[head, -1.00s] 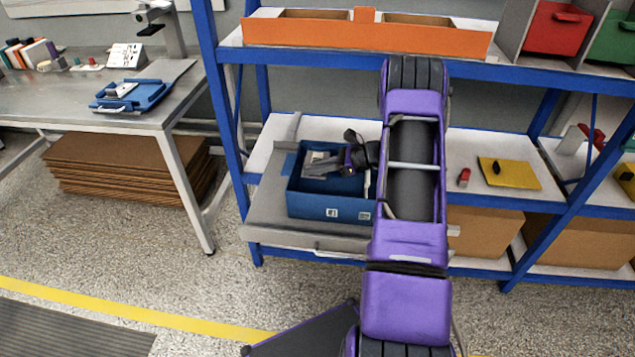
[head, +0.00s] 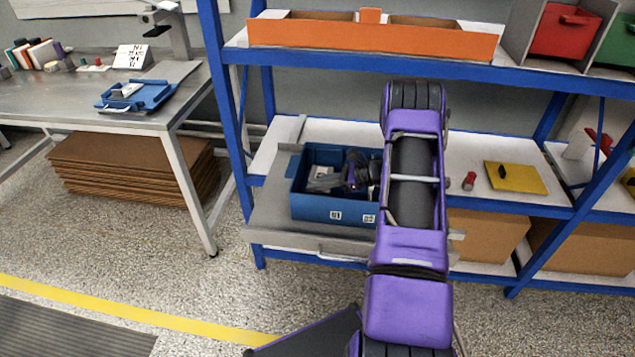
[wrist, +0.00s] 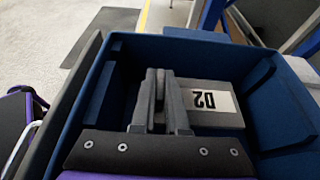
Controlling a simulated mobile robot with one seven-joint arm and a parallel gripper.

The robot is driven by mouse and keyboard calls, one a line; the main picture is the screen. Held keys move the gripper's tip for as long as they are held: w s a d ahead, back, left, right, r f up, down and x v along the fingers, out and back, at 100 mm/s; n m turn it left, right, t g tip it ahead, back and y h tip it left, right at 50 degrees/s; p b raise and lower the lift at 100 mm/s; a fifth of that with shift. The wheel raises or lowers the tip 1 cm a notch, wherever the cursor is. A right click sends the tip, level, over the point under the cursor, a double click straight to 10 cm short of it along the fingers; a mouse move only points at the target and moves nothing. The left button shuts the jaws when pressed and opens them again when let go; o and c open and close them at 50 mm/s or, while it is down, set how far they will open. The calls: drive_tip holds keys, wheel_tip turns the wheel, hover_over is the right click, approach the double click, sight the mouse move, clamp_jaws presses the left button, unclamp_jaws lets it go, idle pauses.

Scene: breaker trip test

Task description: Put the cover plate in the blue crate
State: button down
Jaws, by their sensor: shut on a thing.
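The blue crate (head: 335,208) stands on a grey board on the middle shelf, open at the top. My gripper (wrist: 160,88) is down inside it, its fingers close together on a narrow dark part. The grey cover plate (wrist: 205,112), with a white label marked D2, lies right at the fingers, low in the crate. The fingers hide part of it, and I cannot tell whether it touches the crate floor. In the head view my gripper (head: 335,183) shows inside the crate, partly hidden by its front wall and my arm.
A yellow plate with a black knob (head: 515,177) and a small red object (head: 469,181) lie on the shelf to the right. An orange bin (head: 370,38) sits on the shelf above. Blue shelf posts (head: 228,110) stand left and right. A workbench (head: 90,112) is at left.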

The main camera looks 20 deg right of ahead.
drive_tip(key=c, duration=0.9)
unclamp_jaws()
drive_tip(key=shift+r, duration=0.1)
drive_tip(key=shift+r, duration=0.35)
drive_tip(key=p+v, duration=0.1)
drive_tip(key=v, duration=1.1)
drive_tip(key=shift+s+r, duration=0.1)
